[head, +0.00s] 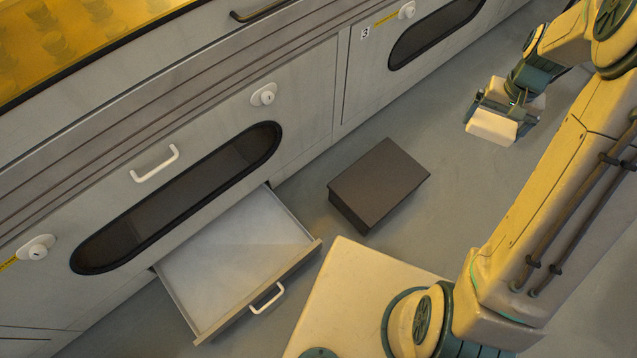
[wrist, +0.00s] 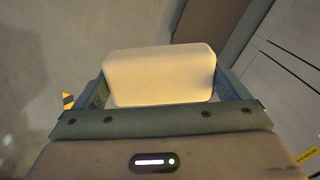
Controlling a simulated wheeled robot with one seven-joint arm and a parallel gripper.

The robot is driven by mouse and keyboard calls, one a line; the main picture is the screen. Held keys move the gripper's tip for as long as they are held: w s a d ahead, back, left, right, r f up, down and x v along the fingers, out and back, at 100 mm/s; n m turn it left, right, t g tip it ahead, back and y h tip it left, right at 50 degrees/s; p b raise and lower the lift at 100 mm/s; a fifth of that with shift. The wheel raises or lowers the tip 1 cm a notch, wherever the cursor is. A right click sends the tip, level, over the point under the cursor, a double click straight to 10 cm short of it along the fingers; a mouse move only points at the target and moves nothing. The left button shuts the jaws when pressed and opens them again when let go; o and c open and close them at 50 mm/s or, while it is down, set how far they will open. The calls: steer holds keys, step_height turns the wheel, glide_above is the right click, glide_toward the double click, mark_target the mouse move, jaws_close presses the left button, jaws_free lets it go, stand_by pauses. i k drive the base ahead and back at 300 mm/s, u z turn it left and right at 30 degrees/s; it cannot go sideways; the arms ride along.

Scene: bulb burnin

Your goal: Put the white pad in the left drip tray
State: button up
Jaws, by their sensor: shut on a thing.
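The white pad (head: 492,126) is held in my gripper (head: 508,101) at the upper right of the head view, over the grey floor. In the wrist view the pad (wrist: 160,76) fills the space between the two fingers of my gripper (wrist: 162,92), which are shut on its sides. An open drawer-like tray (head: 235,250) with a pale, empty inside sticks out low from the cabinet at the lower left. It has a white handle (head: 267,298) on its front. My gripper is well to the right of this tray, apart from it.
A dark brown box (head: 380,183) sits on the floor between the tray and my gripper. The cabinet front (head: 310,100) runs diagonally along the left, with dark oval windows and white knobs. Open grey floor (head: 440,130) lies around my gripper.

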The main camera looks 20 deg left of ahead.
mark_target(218, 273)
steer(key=k, duration=0.9)
steer(key=u, duration=1.85)
steer(key=i, duration=0.5)
steer(key=z, duration=0.1)
